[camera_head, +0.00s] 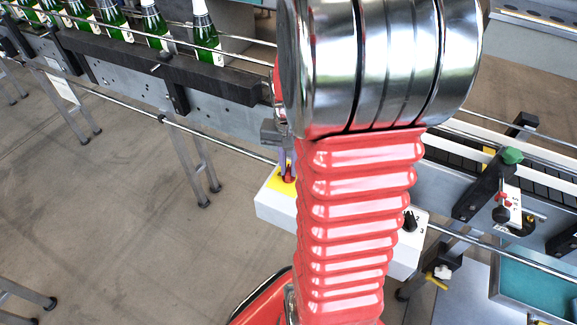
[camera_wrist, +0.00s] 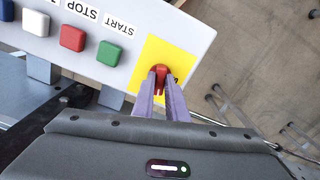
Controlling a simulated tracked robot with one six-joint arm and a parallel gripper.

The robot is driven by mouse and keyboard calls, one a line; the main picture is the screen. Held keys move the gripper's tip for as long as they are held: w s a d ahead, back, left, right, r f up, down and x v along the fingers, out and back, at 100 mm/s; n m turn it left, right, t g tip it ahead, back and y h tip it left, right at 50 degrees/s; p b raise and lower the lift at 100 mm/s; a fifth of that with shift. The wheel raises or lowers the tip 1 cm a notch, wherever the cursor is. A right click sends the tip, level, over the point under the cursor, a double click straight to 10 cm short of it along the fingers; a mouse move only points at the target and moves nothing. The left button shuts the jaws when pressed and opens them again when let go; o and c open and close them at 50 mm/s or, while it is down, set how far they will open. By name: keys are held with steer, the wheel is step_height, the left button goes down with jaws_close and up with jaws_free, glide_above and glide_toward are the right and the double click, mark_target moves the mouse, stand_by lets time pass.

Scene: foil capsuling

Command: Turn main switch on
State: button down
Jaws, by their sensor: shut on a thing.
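The main switch is a red knob (camera_wrist: 160,74) on a yellow plate (camera_wrist: 168,53) at the end of a white control panel (camera_wrist: 208,35) in the wrist view. My gripper (camera_wrist: 160,82) is shut on the red knob, one grey-purple finger on each side of it. In the head view the red knob (camera_head: 288,174) and yellow plate (camera_head: 280,184) show just left of my red arm, with my gripper (camera_head: 287,163) at the knob. My arm hides the middle of the white panel (camera_head: 275,213) there.
A conveyor (camera_head: 150,75) carrying green bottles (camera_head: 155,28) runs behind the panel. The floor at left is mostly clear.

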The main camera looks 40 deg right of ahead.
steer(key=shift+m, duration=1.6)
steer(key=c, duration=1.8)
jaws_free()
steer(key=shift+o, duration=0.2)
steer(key=shift+r, duration=0.15)
step_height(320, 180, up, 14)
steer(key=shift+f, duration=0.25)
